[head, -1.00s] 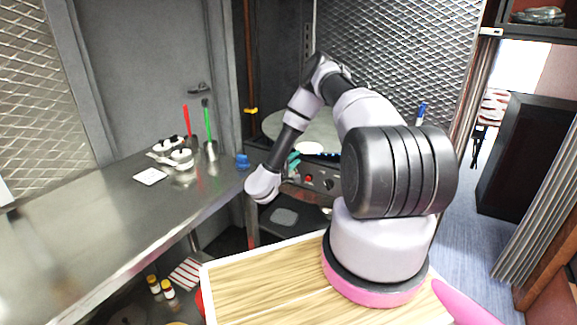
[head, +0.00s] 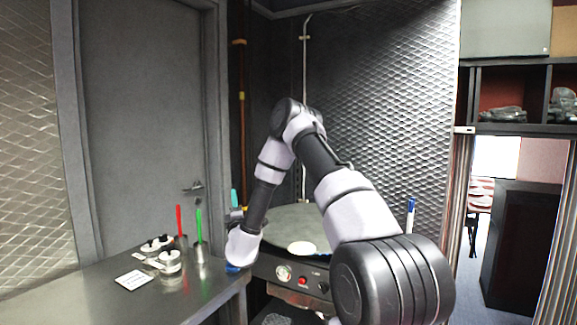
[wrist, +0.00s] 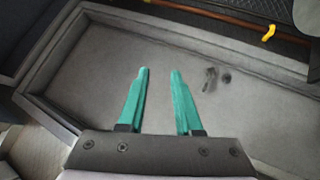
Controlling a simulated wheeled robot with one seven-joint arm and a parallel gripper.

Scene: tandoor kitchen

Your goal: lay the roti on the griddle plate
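The roti (head: 301,248), a pale round disc, lies on the front part of the large round grey griddle plate (head: 283,217) in the head view. The plate sits on a dark unit with a red button and knobs, and my arm hides part of its right side. My gripper (head: 235,198) is to the left of the plate, apart from the roti, with its teal fingers pointing up. In the wrist view my gripper (wrist: 160,72) is open, with nothing between its fingers and a grey door beyond them.
A door (head: 145,130) and mesh wall (head: 385,90) stand behind.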

